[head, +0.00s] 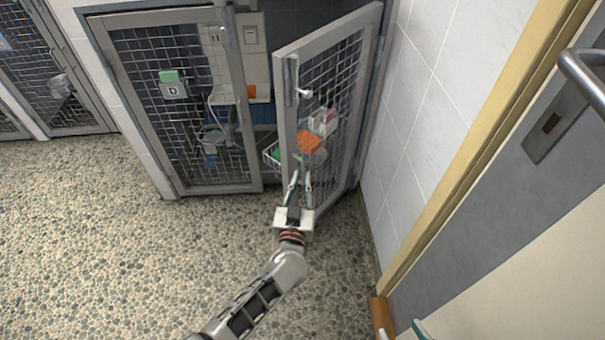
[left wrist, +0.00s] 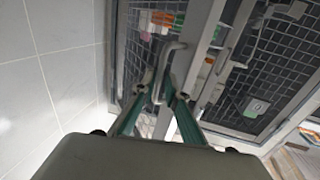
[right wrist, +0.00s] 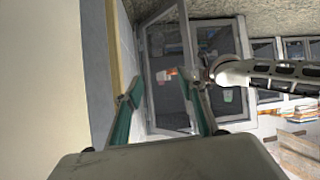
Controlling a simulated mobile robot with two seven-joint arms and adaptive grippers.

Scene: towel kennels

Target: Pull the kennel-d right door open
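The kennel-d right door (head: 288,115) is a grey mesh-panelled frame, hinged at its right side and standing partly open toward me. It also shows in the left wrist view (left wrist: 197,45) and the right wrist view (right wrist: 183,55). My left gripper (head: 299,172) is at the free edge of this door, low down. In the left wrist view its fingers (left wrist: 161,92) close around the bent bar of the door handle (left wrist: 172,52); the exact contact is hard to see.
The kennel's left door (head: 255,140) is shut, with a green-topped D tag (head: 173,90). Inside are a wire basket (head: 271,153) and orange items (head: 307,142). A tiled wall (head: 425,95) and a wooden door frame (head: 470,140) stand close right. The pebbled floor (head: 110,240) is clear.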

